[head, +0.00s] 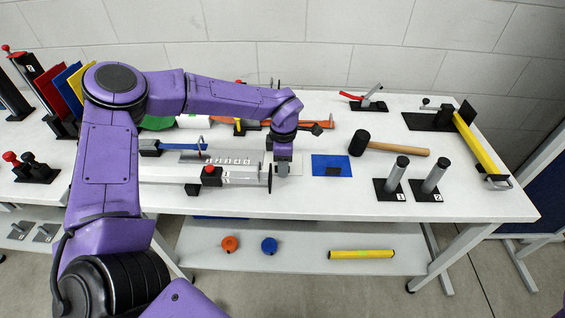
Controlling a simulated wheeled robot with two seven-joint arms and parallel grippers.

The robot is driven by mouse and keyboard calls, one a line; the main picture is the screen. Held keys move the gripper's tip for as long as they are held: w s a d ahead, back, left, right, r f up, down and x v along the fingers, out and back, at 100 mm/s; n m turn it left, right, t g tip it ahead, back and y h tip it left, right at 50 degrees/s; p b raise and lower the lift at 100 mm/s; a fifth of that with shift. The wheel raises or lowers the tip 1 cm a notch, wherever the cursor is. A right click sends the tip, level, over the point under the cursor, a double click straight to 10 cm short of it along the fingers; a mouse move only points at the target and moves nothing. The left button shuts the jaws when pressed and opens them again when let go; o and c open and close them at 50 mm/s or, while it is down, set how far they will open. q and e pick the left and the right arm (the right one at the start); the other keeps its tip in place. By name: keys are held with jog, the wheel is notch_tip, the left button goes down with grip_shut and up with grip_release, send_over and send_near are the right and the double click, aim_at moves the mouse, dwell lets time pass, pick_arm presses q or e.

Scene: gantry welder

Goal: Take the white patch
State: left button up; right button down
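A pale, whitish flat piece (295,168) lies on the table just left of a blue flat patch; it looks like the white patch, but my gripper covers part of it. My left gripper (283,160) points down right over this piece, at or very near its surface. Its fingertips are small and partly hidden, so I cannot tell whether they are open or shut, or whether they touch the piece. My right gripper is not in view.
The blue patch (332,160) has a dark block on it. A clamp rig with a red knob (211,174) is close left of the gripper.

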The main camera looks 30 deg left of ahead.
pick_arm(q)
jog(key=shift+w, duration=0.1)
grip_shut()
